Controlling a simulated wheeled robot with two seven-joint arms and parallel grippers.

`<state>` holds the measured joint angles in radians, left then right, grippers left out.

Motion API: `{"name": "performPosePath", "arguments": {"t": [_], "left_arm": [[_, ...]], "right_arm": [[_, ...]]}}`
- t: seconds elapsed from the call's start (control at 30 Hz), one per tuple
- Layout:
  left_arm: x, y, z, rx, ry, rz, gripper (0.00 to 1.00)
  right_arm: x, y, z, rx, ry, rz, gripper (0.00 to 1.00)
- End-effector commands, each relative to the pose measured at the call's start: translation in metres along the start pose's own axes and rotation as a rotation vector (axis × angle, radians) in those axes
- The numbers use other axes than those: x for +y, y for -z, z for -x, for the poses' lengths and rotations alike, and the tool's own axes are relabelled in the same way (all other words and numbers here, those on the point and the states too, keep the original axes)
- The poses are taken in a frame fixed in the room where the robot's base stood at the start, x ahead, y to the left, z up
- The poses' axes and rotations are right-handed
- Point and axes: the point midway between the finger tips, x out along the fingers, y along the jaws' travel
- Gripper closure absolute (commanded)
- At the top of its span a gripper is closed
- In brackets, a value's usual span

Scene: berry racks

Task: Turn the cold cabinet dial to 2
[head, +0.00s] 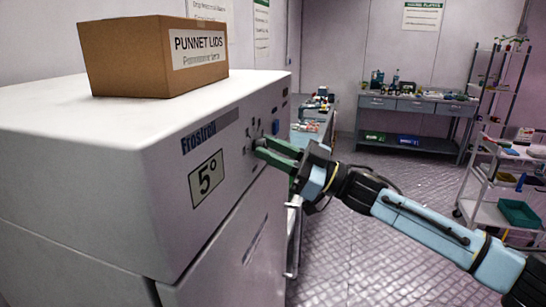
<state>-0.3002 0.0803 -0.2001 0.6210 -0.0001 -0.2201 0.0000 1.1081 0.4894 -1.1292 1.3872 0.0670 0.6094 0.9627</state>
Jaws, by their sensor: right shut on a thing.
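The white cold cabinet (120,190) fills the left of the head view, with the name "Frostrou" or similar on its front. A display panel (206,179) on the front reads 5°. My right gripper (262,147) reaches in from the right, with its green fingers at the cabinet's front face, right of the display. It is shut on the dial, which the fingers mostly hide. Small marks show on the face around the fingertips. The dial's pointer and setting cannot be read. My left gripper is not in view.
A cardboard box (125,57) labelled "PUNNET LIDS" stands on the cabinet. A vertical door handle (293,240) is below my right gripper. A grey bench (416,106) stands at the back, and a white cart (490,190) with a green bin (519,213) at right. The floor between is clear.

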Motion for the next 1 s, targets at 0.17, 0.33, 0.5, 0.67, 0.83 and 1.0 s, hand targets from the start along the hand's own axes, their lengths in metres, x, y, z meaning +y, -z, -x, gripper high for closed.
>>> {"name": "performPosePath", "arguments": {"t": [0.17, 0.33, 0.5, 0.67, 0.83, 1.0], "left_arm": [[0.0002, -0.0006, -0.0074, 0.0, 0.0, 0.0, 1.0], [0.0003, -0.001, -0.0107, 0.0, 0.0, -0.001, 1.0], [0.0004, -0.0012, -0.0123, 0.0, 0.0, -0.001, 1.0], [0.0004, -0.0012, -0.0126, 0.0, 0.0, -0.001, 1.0], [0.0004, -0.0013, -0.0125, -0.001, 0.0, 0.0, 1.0], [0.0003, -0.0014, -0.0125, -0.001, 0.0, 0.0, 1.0]], "right_arm": [[0.0011, -0.0005, 0.0002, 0.001, 0.043, 0.106, 0.96], [0.0015, -0.0001, 0.0002, 0.001, 0.073, 0.176, 0.96], [0.0017, 0.0004, 0.0, 0.001, 0.088, 0.213, 0.96], [0.0016, 0.0008, -0.0003, 0.001, 0.094, 0.227, 0.96], [0.0016, 0.001, -0.0004, 0.002, 0.094, 0.227, 0.96], [0.0016, 0.0011, -0.0004, 0.002, 0.094, 0.226, 0.71]]}}
